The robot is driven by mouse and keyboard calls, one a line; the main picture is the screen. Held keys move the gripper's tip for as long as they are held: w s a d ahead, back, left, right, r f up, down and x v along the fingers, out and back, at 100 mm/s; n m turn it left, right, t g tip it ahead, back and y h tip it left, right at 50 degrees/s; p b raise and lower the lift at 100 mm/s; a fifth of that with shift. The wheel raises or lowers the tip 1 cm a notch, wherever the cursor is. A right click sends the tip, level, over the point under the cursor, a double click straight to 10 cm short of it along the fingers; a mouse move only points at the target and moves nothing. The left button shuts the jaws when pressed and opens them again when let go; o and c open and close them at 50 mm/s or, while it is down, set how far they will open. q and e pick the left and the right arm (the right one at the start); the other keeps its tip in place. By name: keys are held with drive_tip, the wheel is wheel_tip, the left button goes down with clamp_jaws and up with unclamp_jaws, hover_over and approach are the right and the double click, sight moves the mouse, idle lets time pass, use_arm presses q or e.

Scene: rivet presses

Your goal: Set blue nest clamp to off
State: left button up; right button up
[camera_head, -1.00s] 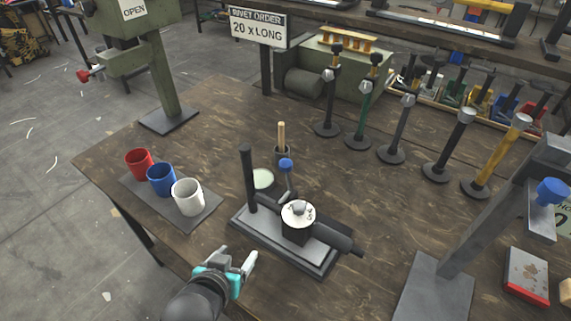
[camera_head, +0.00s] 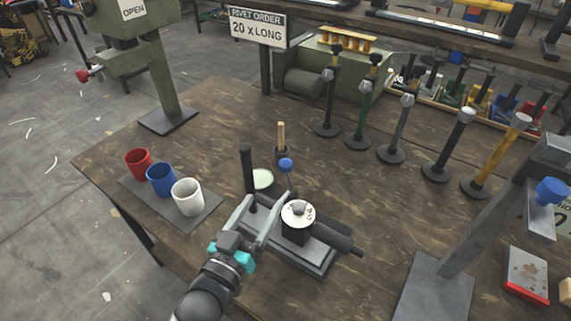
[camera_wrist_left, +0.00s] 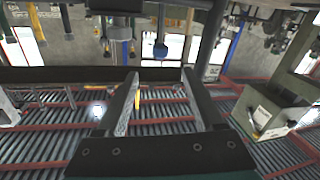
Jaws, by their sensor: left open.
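The blue nest clamp shows as a blue ball knob (camera_head: 286,165) on a short lever, standing upright at the back of a dark metal fixture (camera_head: 325,262) on the bench. The fixture also carries a black post and a round white dial (camera_head: 298,213). My left gripper (camera_head: 264,200) is open and empty over the fixture's left part, in front of the knob and apart from it. In the left wrist view, a blue ball (camera_wrist_left: 160,49) shows beyond the gap between my open fingers (camera_wrist_left: 160,76). My right gripper is not in view.
Red, blue and white cups (camera_head: 187,196) stand on a grey mat to the left. A wooden-handled tool (camera_head: 281,138) stands in a cup behind the knob. Several upright levers (camera_head: 364,112) line the back. A grey press (camera_head: 440,285) with another blue knob (camera_head: 552,191) stands right.

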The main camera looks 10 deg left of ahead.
sight(283, 170)
use_arm(q)
drive_tip(key=w+d, duration=0.1)
drive_tip(key=w, duration=0.7)
drive_tip(key=w+d+b, duration=0.1)
drive_tip(key=w, duration=0.4)
drive_tip(key=shift+w+d, duration=0.1)
drive_tip(key=shift+d, duration=0.2)
clamp_jaws()
idle(1.0)
